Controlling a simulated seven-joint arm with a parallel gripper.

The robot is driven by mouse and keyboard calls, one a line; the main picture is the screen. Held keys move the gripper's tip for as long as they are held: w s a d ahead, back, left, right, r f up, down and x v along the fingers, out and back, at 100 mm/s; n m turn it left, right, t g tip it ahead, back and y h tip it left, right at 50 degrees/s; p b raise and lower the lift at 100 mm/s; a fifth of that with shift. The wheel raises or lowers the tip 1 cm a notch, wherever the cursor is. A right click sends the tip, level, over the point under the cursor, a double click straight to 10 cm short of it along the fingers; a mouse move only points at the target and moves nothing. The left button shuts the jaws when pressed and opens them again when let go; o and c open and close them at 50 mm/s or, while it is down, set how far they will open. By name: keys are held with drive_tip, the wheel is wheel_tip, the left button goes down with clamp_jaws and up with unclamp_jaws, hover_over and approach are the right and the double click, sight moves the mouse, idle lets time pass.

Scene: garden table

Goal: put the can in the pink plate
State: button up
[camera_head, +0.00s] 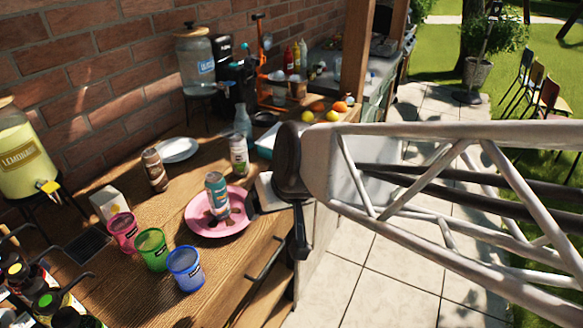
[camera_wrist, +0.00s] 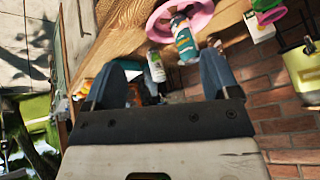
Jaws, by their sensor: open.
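The can (camera_head: 216,188), teal with a pale top, stands upright in the pink plate (camera_head: 236,226), near its middle. In the wrist view the can (camera_wrist: 183,38) shows upside down against the pink plate (camera_wrist: 199,16), beyond my fingertips. My gripper (camera_wrist: 161,65) is open there, its two blue-grey fingers wide apart with nothing held between them. In the head view my arm comes in from the right, its dark end right of the plate; the fingers cannot be made out clearly there.
A brown can (camera_head: 154,169) and a white-green can (camera_head: 239,156) stand behind the plate. Pink (camera_head: 122,234), green (camera_head: 153,250) and blue (camera_head: 186,270) cups stand in front-left. A white plate (camera_head: 178,149) lies near the wall. The counter's edge runs just right of the pink plate.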

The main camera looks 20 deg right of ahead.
drive_tip(key=s+d+m+g+h, duration=0.1)
drive_tip(key=s+d+g+h, duration=0.1)
drive_tip(key=s+d, duration=0.5)
drive_tip(key=shift+d+r+m+g+h, duration=0.3)
drive_tip(key=shift+d+r+g+h, duration=0.1)
drive_tip(key=shift+d+g, duration=0.1)
